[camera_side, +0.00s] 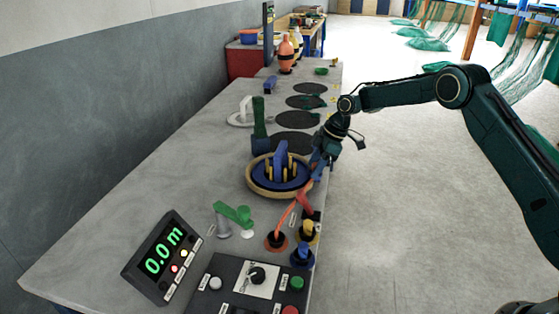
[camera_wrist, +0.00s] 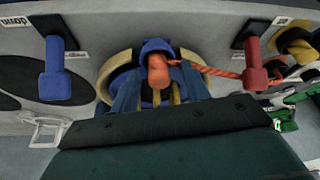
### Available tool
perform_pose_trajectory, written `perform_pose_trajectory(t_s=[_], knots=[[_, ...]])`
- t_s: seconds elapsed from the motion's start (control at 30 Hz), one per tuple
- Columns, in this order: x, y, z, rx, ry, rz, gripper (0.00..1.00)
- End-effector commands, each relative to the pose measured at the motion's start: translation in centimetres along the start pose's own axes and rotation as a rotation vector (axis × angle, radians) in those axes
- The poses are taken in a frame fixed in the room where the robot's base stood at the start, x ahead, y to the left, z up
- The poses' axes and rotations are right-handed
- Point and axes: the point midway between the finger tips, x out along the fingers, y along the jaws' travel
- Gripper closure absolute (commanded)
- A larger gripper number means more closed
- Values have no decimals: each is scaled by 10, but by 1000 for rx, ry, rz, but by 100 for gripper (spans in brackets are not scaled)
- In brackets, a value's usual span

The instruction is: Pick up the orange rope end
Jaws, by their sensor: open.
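The orange rope end (camera_wrist: 158,72) is a thick, rounded plug in the wrist view, in front of the blue and tan winder. An orange rope (camera_wrist: 215,70) runs from it to the right, past the red lever. In the side view the rope (camera_side: 287,218) rises from a dark base on the table's near right; its end cannot be made out there. My gripper (camera_wrist: 160,88) is open, with one blue finger on each side of the rope end. Contact cannot be told. In the side view my gripper (camera_side: 318,170) is beside the winder at the table's right edge.
The winder (camera_side: 252,187) has a tan rim. In the wrist view a blue lever (camera_wrist: 55,72) stands left and a red lever (camera_wrist: 255,68) right. A control panel (camera_side: 232,275), display (camera_side: 160,255) and green-handled fitting (camera_side: 236,213) are nearby. Floor right of the table is clear.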

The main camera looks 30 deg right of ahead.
Motion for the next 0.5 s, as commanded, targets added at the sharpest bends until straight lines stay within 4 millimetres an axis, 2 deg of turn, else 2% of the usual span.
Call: perform_pose_trajectory(t_s=[0.2, 0.27, 0.43, 0.5], knots=[[0, 0, 0, 0, 0, 0, 53], [0, 0, 0, 0, 0, 0, 63], [0, 0, 0, 0, 0, 0, 97], [0, 0, 0, 0, 0, 0, 100]])
